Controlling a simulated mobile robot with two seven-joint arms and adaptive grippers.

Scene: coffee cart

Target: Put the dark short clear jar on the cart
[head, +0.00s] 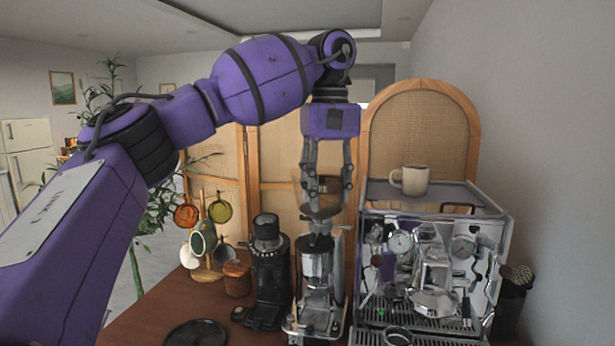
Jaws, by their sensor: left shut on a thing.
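My left gripper (325,190) reaches in from the left and points down, above the silver coffee grinder. It is shut on a small brownish see-through vessel with a dark patch, which looks like the dark short clear jar (323,186). The fingers stand on both sides of it and partly cover it. The grinder top is right below, and I cannot tell whether the two touch. The cart (165,310) has a brown wooden top, seen at the lower left. My right gripper is not in view.
The silver grinder (316,265) stands between a black grinder (266,270) and an espresso machine (480,240) with a cup (411,180) on top. A mug tree (205,235), a small wooden pot (237,279) and a black round tray (196,333) are at left.

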